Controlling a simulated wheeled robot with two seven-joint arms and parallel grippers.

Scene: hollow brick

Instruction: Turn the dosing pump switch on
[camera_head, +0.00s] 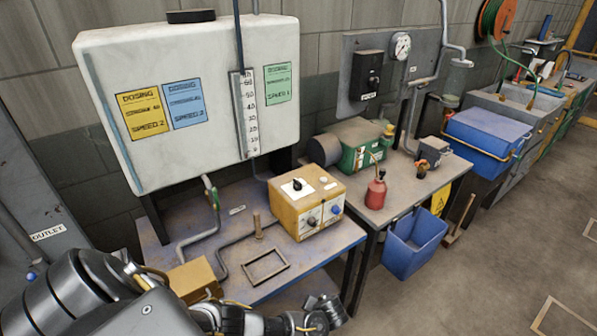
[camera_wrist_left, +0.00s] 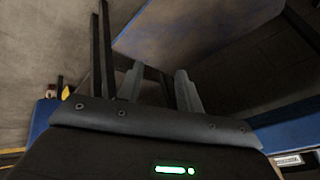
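The dosing pump appears to be the yellow-orange box (camera_head: 309,210) on the blue-edged table under the white tank. On its top is a black knob (camera_head: 297,184) on a white plate, with small pale labels beside it. Its front has two round dials, one dark and one blue. Which control is the switch, and its setting, I cannot tell. My left arm comes in at the bottom left of the head view, in front of the table. In the left wrist view my left gripper (camera_wrist_left: 160,76) has its fingers apart with nothing between them. My right gripper is not in view.
A white tank (camera_head: 190,75) with coloured dosing labels stands behind the pump. Pipes and a small frame (camera_head: 265,266) lie on the blue-edged table (camera_head: 318,252). The second bench, to the right, holds a green motor (camera_head: 356,143) and red oil can (camera_head: 376,193). A blue bin (camera_head: 416,243) hangs beneath it.

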